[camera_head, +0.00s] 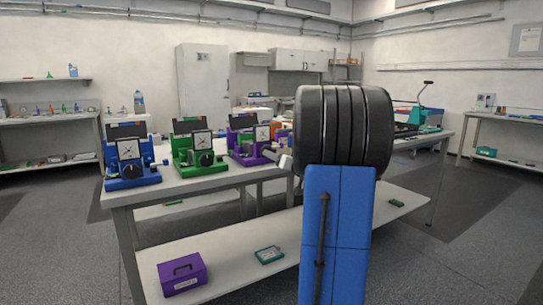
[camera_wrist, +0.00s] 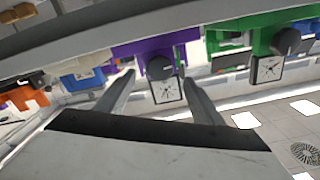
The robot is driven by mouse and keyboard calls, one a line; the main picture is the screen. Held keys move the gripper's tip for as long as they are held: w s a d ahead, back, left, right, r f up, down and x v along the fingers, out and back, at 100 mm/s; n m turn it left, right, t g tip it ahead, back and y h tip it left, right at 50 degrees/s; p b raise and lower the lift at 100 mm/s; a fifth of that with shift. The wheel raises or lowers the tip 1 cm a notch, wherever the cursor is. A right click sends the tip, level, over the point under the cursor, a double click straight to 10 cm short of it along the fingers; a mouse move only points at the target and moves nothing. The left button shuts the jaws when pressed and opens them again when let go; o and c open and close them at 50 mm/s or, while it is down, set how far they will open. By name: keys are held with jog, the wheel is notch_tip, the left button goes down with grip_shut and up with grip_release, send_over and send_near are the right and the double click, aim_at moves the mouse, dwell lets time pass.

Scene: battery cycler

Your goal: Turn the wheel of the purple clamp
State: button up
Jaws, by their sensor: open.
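The purple clamp (camera_head: 238,148) stands on the table, third in a row after the blue and green ones, with a white dial plate (camera_head: 262,134) on its front. My arm covers its right side in the head view. The wrist view is upside down; there the purple clamp (camera_wrist: 140,47) is at top centre, with its round black wheel (camera_wrist: 159,67) and dial (camera_wrist: 167,90). My gripper (camera_wrist: 157,76) is open, its two fingers pointing at the clamp with the wheel between their tips in the picture. I cannot tell whether they touch it. My gripper shows partly in the head view (camera_head: 284,161).
The green clamp (camera_head: 194,158) stands just left of the purple one, and the blue clamp (camera_head: 128,174) farther left. The table (camera_head: 150,193) has a bare front edge. A purple box (camera_head: 182,275) and a teal-edged device (camera_head: 269,255) are on the lower shelf.

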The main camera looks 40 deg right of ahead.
jog(key=v, duration=1)
jog(key=shift+s, duration=0.2)
dwell(0.6)
